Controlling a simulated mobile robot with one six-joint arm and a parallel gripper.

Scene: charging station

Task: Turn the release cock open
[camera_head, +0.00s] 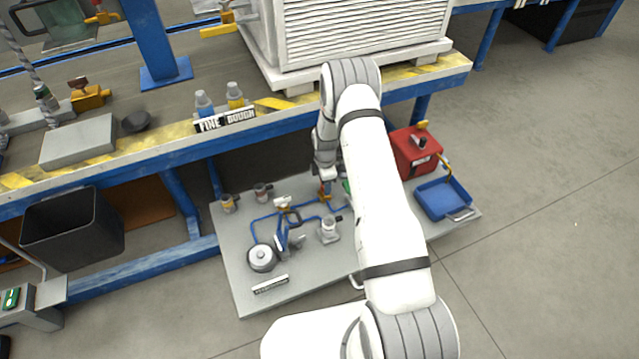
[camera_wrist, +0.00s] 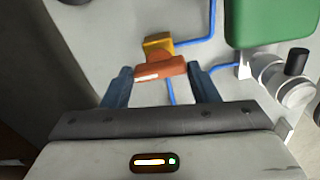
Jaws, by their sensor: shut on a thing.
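The release cock shows in the wrist view as an orange-red handle (camera_wrist: 160,70) with a white mark on it, over a yellow-orange body (camera_wrist: 158,43). Blue pipe runs from it. My gripper (camera_wrist: 160,74) has one finger at each side of the handle and is shut on it. In the head view my gripper (camera_head: 325,178) reaches down to the grey panel (camera_head: 240,275), onto the small orange cock (camera_head: 325,191). My arm hides part of the panel to the right.
The panel carries blue pipes, a round gauge (camera_head: 262,257) and several small fittings. In the wrist view a green body (camera_wrist: 270,22) and a grey fitting with a black knob (camera_wrist: 297,62) stand close at right. A red box (camera_head: 414,152) and a blue tray (camera_head: 442,198) sit farther right.

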